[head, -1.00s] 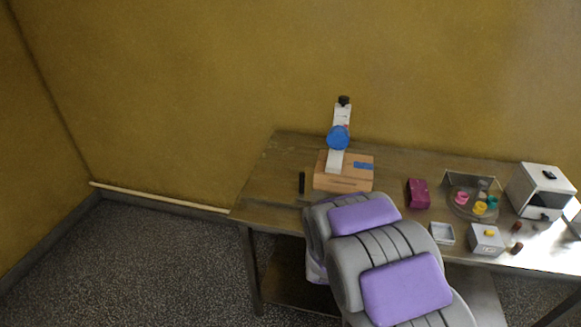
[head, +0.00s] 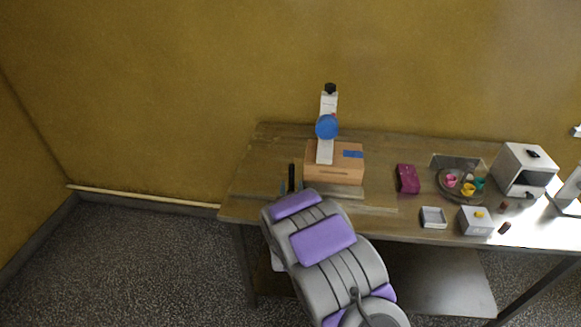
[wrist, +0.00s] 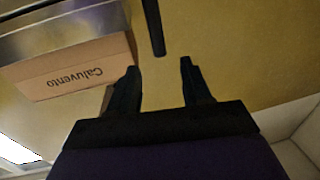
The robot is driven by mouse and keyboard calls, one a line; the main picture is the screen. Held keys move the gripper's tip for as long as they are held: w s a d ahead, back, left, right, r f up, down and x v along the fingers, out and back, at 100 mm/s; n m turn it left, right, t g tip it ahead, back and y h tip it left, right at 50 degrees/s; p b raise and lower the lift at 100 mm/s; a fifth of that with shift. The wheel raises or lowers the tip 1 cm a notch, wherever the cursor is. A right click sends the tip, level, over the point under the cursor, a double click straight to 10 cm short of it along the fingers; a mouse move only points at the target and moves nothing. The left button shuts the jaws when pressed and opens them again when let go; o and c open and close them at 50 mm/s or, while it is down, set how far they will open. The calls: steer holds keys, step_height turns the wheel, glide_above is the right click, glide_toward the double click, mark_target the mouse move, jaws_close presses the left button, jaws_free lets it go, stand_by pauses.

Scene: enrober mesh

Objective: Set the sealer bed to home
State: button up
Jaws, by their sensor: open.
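A machine with a wood-brown base (head: 334,163), a white upright arm, a blue disc (head: 327,127) and a black top knob stands on the table. It may be the sealer; I cannot tell which part is its bed. A thin black upright handle (head: 292,177) stands just left of the base. In the wrist view the brown base (wrist: 75,68) reads "Caluvento" upside down, beside a grey metal strip (wrist: 70,33). My gripper (wrist: 160,75) is open and empty. The black handle (wrist: 153,27) is ahead of the gap between the fingers, apart from both. My arm hides the fingertips in the head view.
The wall closes the back.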

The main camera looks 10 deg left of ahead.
mark_target(291, 170)
steer(key=w, duration=0.4)
steer(key=w+a+b, duration=0.1)
steer(key=w, duration=0.2)
steer(key=w+b, duration=0.1)
steer(key=w, duration=0.3)
steer(key=shift+w+a, duration=0.15)
steer(key=shift+w, duration=0.2)
jaws_close()
stand_by(0.3)
